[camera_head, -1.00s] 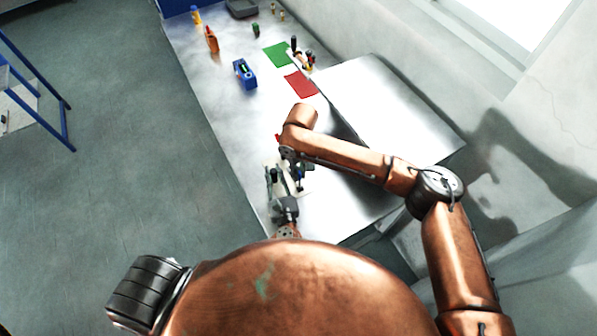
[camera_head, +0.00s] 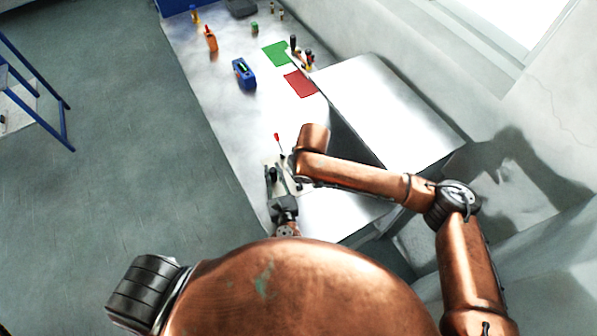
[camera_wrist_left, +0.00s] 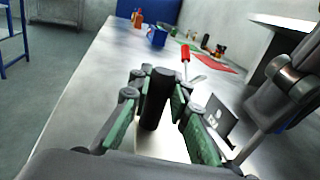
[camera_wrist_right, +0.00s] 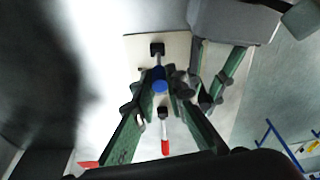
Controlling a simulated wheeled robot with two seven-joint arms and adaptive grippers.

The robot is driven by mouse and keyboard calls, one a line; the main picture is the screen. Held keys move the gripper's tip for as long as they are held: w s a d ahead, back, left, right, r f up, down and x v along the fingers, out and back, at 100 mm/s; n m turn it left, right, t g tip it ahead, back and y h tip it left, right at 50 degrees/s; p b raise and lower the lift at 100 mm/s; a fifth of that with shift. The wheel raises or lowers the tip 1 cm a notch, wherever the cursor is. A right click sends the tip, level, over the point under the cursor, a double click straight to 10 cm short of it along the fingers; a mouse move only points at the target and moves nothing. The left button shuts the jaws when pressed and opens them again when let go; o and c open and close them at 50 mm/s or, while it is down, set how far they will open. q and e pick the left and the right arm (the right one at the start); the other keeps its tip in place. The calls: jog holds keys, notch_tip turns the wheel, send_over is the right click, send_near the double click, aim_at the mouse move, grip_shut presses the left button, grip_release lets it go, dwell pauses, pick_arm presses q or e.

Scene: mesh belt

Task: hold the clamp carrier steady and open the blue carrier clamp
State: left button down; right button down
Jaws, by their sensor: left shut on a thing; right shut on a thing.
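The clamp carrier is a pale plate (camera_wrist_right: 133,52) at the near end of the bench. It bears a black upright post (camera_wrist_left: 155,97) and clamps. My left gripper (camera_wrist_left: 157,88) is shut around the post; it shows in the head view (camera_head: 278,172). The blue carrier clamp shows as a blue tip (camera_wrist_right: 159,84) between the fingers of my right gripper (camera_wrist_right: 158,92), which is shut on it. How far the clamp is open cannot be told. A red-handled clamp (camera_wrist_left: 186,54) stands beside it. In the head view my right arm hides my right gripper.
A blue box (camera_head: 244,74), an orange bottle (camera_head: 211,39), a green mat (camera_head: 276,54) and a red mat (camera_head: 300,84) lie farther up the bench. A raised white surface (camera_head: 385,110) flanks the right side. The middle of the bench is clear.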

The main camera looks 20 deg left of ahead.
jog(key=shift+s+d+f+t+y, duration=0.15)
jog(key=shift+s+d+t+y, duration=0.45)
jog(key=shift+t+y, duration=0.2)
jog(key=c, duration=1.9)
grip_release()
jog(key=shift+c, duration=0.2)
jog(key=v, duration=0.7)
jog(key=shift+r, duration=0.25)
jog(key=shift+s+d, duration=0.1)
